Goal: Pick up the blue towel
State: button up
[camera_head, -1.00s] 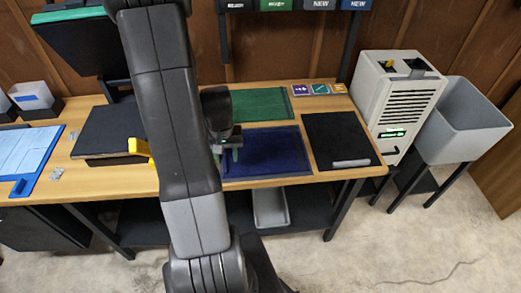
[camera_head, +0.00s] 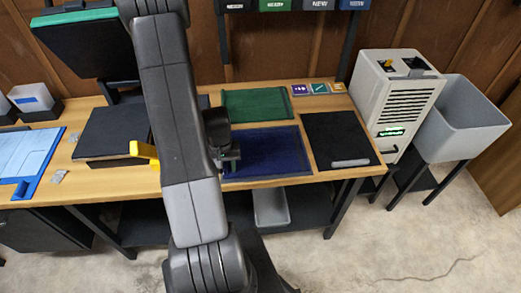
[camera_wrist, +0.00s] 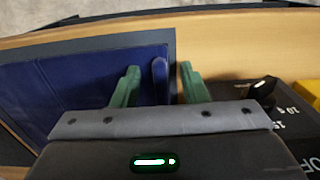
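The blue towel (camera_head: 272,152) lies flat on the wooden table in the head view, with its left part hidden behind my arm and gripper. In the wrist view the towel (camera_wrist: 85,85) fills the left side, on a darker backing. My gripper (camera_wrist: 160,85) has two green fingers standing apart, above the towel's edge. A narrow blue raised strip shows between the fingers, touching neither visibly. In the head view my gripper (camera_head: 231,166) is at the towel's left end, partly hidden by my arm. Whether the fingertips touch the towel or table cannot be told.
A green cloth (camera_head: 257,104) lies behind the towel, and a black panel (camera_head: 340,140) lies to its right. A black box with a yellow part (camera_head: 143,150) stands left of my arm. A white machine (camera_head: 397,100) and grey bin (camera_head: 463,125) stand at the right.

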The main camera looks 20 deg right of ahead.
grip_shut()
jog(key=shift+r, duration=0.15)
